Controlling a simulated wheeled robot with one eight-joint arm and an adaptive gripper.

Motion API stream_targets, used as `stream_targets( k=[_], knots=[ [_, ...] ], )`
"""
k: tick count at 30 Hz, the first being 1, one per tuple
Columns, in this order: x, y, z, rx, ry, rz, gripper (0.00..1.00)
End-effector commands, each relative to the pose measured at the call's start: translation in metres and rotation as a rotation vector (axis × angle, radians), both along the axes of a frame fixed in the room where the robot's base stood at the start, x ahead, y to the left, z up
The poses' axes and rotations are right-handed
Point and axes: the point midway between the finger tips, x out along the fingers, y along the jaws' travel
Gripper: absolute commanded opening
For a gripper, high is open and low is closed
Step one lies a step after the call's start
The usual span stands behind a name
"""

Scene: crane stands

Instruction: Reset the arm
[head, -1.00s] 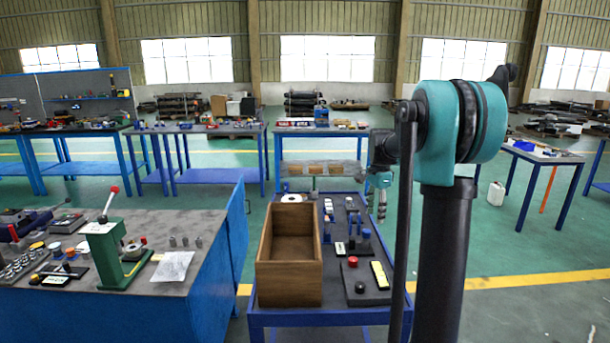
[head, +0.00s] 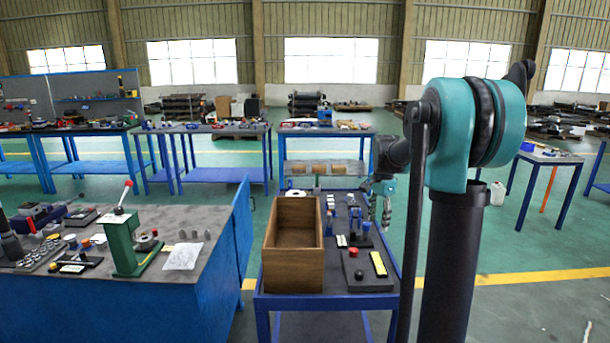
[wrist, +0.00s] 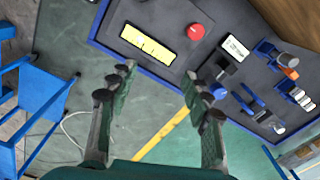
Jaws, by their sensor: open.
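My arm stands at the right of the head view, with its teal joint high up. My gripper (head: 382,205) hangs at the end of the arm, above the right part of a blue-framed table (head: 330,300). In the wrist view my gripper (wrist: 165,85) is open, with its two fingers wide apart and nothing between them. Below the fingers lie the green floor and the edge of the table. The gripper touches nothing that I can see.
An open, empty-looking wooden box (head: 294,270) stands on the table's left. A dark panel with a red button (wrist: 196,31) and a yellow strip (wrist: 148,44) lies beside it. A workbench (head: 205,218) with a green press (head: 122,243) stands at the left.

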Motion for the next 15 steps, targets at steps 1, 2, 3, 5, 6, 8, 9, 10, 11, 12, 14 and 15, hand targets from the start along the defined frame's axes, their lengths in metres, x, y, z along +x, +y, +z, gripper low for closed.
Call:
stream_targets(
  k=[1, 2, 3, 5, 6, 8, 9, 10, 11, 12, 14, 15],
  knots=[
    [-0.005, 0.002, -0.002, -0.001, -0.007, 0.02, 0.49],
    [-0.008, 0.003, -0.003, -0.001, -0.01, 0.033, 0.49],
    [-0.013, 0.004, -0.004, -0.003, -0.015, 0.053, 0.49],
    [-0.02, 0.006, -0.007, -0.005, -0.024, 0.087, 0.49],
    [-0.027, 0.007, -0.009, -0.007, -0.032, 0.114, 0.49],
    [-0.036, 0.01, -0.013, -0.011, -0.044, 0.155, 0.49],
    [-0.043, 0.012, -0.016, -0.013, -0.052, 0.185, 0.49],
    [-0.049, 0.013, -0.018, -0.016, -0.059, 0.212, 0.49],
    [-0.055, 0.014, -0.02, -0.019, -0.067, 0.238, 0.49],
    [-0.064, 0.016, -0.024, -0.023, -0.078, 0.278, 0.49],
    [-0.082, 0.02, -0.032, -0.032, -0.096, 0.348, 0.49],
    [-0.095, 0.023, -0.038, -0.039, -0.111, 0.4, 0.49]
  ],
)
